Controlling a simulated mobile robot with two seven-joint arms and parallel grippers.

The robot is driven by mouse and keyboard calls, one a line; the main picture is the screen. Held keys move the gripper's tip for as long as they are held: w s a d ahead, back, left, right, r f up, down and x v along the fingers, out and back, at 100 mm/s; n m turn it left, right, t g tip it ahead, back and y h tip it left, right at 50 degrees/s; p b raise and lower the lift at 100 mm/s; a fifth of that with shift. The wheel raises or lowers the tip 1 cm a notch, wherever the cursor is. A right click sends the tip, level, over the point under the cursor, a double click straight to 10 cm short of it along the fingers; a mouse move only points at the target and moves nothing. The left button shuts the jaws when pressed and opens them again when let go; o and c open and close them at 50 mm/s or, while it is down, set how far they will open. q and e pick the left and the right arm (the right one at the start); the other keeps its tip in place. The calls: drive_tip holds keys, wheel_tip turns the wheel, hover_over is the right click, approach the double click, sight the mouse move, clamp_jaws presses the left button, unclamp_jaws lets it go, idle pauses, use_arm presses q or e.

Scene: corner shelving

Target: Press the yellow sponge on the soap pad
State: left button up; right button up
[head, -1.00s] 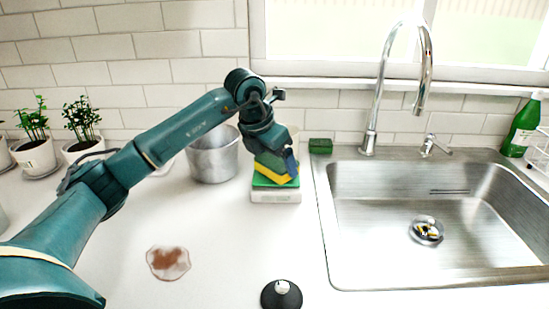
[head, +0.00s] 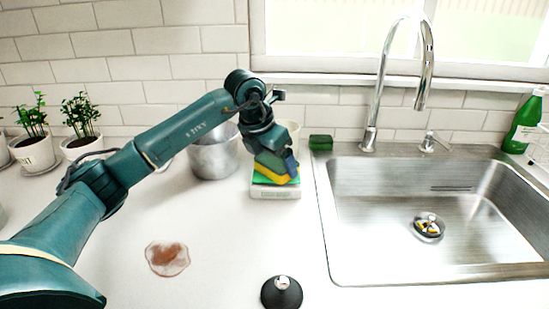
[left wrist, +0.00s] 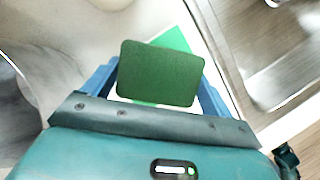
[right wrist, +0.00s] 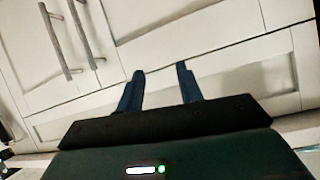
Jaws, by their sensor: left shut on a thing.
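My left gripper (head: 277,161) is shut on the yellow sponge (head: 272,175), which has a green scrub face on top. In the left wrist view that green face (left wrist: 160,73) sits between the blue fingers. The sponge is low over the soap pad (head: 276,192), a white block with a green top by the sink's left edge. Little gap shows between them; I cannot tell how firmly they touch. The pad's green top also shows beside the sponge in the left wrist view (left wrist: 174,41). My right gripper (right wrist: 160,68) is open and empty, facing white cabinet fronts.
A metal pot (head: 213,155) stands left of the pad, with a pale cup (head: 290,130) behind. A green sponge (head: 320,142) lies by the sink (head: 385,215). A brown stain (head: 167,258) and a black round object (head: 281,293) are on the front counter.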

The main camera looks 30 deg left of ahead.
sight(274, 161)
use_arm(q)
drive_tip(key=shift+f, duration=0.55)
idle(1.3)
drive_tip(key=shift+r, duration=0.1)
drive_tip(key=shift+r+p, duration=2.4)
drive_tip(key=shift+r, duration=1.1)
drive_tip(key=shift+f, duration=0.1)
